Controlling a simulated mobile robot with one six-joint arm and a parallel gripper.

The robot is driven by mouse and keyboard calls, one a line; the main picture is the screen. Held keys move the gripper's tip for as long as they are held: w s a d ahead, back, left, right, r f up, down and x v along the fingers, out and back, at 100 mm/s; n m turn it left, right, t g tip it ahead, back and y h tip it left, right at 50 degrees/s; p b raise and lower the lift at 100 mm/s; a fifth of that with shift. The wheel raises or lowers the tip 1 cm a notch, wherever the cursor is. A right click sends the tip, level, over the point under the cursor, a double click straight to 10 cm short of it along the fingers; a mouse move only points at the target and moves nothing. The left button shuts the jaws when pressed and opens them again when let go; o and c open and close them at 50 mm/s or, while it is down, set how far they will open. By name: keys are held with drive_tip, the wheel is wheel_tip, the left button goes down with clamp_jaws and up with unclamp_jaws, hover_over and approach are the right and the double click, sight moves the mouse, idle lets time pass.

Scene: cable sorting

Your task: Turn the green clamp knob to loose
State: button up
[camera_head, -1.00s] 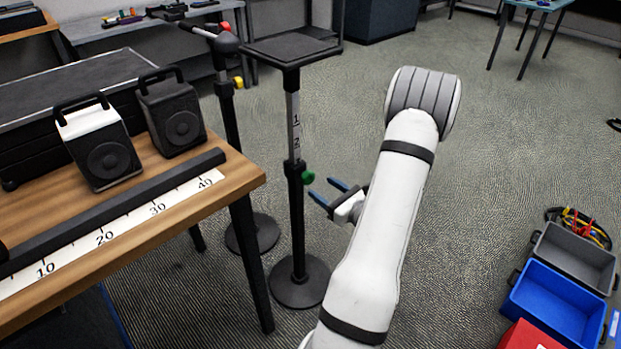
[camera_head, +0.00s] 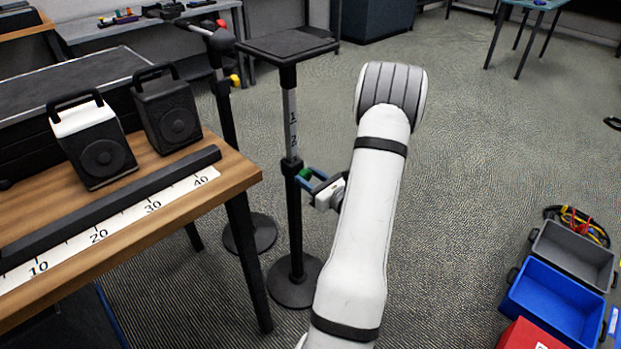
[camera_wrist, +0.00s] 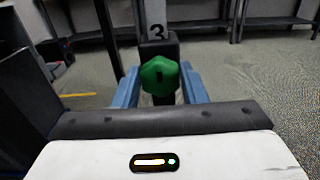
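The green clamp knob (camera_head: 305,173) is on the black post of the stand (camera_head: 293,220), below its number strip. My gripper (camera_head: 308,179) has reached the post from the right. Its blue fingers (camera_wrist: 160,88) stand on either side of the knob, open, with the knob between them. Contact between the fingers and the knob cannot be made out. The number 3 shows on the strip above the knob in the wrist view.
The stand has a flat black top (camera_head: 287,46) and a round base (camera_head: 292,281). A second stand (camera_head: 229,110) with a yellow knob is close behind left. A wooden table (camera_head: 233,175) with a ruler and speakers is at left. Bins (camera_head: 553,300) are at lower right.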

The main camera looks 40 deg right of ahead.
drive_tip(key=c, duration=0.4)
drive_tip(key=shift+c, duration=0.2)
drive_tip(key=shift+f+n+b, duration=0.1)
drive_tip(key=shift+n+b, duration=0.2)
drive_tip(key=shift+b, duration=0.05)
drive_tip(key=shift+f+n+b, duration=0.1)
drive_tip(key=shift+n+b, duration=0.8)
drive_tip(key=shift+b, duration=0.1)
drive_tip(key=n+b, duration=0.3)
drive_tip(key=b, duration=0.1)
drive_tip(key=shift+a+f+n, duration=0.1)
drive_tip(key=shift+f+n, duration=0.05)
drive_tip(key=shift+n, duration=0.15)
drive_tip(key=n+b, duration=0.8)
drive_tip(key=n, duration=0.1)
drive_tip(key=shift+a, duration=0.1)
drive_tip(key=n, duration=0.4)
drive_tip(key=shift+n, duration=0.4)
